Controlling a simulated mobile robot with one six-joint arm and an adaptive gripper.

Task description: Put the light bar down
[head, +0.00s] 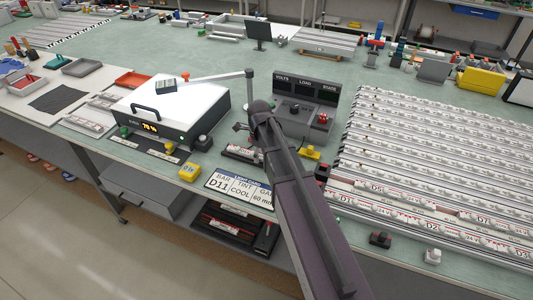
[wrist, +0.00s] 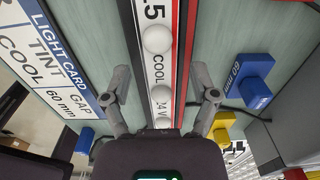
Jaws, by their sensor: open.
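A light bar (wrist: 160,62) with a white face, round white lenses and the print "COOL" runs lengthwise through the wrist view, beside a red and black strip. My gripper (wrist: 161,85) is open, one finger on each side of the bar, with gaps showing between the fingers and the bar. In the head view a short bar (head: 242,153) lies on the green bench left of my arm. My gripper is mostly hidden there behind my arm. Whether the bar rests fully on the bench surface is hard to tell.
A light card (head: 240,188) lies at the bench's front edge. A white light box (head: 172,108) stands left, a dark meter console (head: 305,100) behind. Rows of light bars (head: 430,170) fill the right. A blue block (wrist: 255,80) and a yellow block (wrist: 222,126) are right of my gripper.

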